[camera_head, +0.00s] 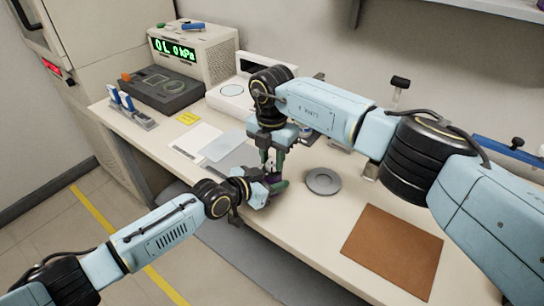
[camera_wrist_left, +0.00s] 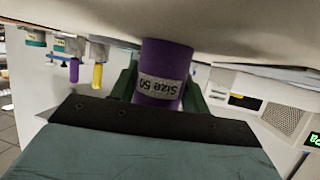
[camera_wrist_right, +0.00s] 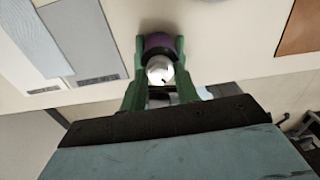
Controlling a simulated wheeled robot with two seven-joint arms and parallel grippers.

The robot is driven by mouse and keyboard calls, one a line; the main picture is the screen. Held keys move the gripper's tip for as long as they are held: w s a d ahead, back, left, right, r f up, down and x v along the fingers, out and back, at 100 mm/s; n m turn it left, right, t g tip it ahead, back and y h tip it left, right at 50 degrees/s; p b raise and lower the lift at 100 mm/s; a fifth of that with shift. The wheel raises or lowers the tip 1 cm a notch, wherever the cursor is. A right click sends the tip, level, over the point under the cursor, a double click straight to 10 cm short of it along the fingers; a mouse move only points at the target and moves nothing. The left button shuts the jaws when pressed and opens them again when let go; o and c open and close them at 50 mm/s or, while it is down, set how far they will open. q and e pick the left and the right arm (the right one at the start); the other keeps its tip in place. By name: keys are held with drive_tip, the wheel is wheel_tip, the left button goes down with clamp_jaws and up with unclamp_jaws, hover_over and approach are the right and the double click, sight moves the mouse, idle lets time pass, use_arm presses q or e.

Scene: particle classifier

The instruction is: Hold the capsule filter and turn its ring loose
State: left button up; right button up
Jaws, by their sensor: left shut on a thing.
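The capsule filter (camera_wrist_left: 165,72) is a purple cylinder with a "Size 50" label, upside down in the left wrist view. My left gripper (camera_wrist_left: 160,88) is shut on its body, with a green finger on each side. In the head view the filter (camera_head: 272,179) is a small purple patch, mostly hidden between both grippers. My right gripper (camera_head: 272,163) points down from above it. In the right wrist view, its green fingers (camera_wrist_right: 160,65) flank a shiny round silver part (camera_wrist_right: 160,69) with purple behind. I cannot tell whether they touch it or which part is the ring.
A grey round dish (camera_head: 322,181) lies just right of the grippers, and a brown mat (camera_head: 393,250) lies farther right. Flat sheets (camera_head: 222,146) lie to the left. A pressure display box (camera_head: 197,50) and a dark device (camera_head: 163,87) stand at the back left. The bench front is close.

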drive_tip(key=shift+c, duration=1.4)
drive_tip(key=shift+n, duration=0.3)
drive_tip(key=n, duration=1.2)
drive_tip(key=shift+d, duration=0.15)
drive_tip(key=n, duration=0.6)
drive_tip(key=shift+f+n, duration=0.1)
drive_tip(key=shift+n, duration=0.3)
drive_tip(key=n, duration=0.5)
drive_tip(key=shift+f+n, duration=0.1)
drive_tip(key=shift+n, duration=0.6)
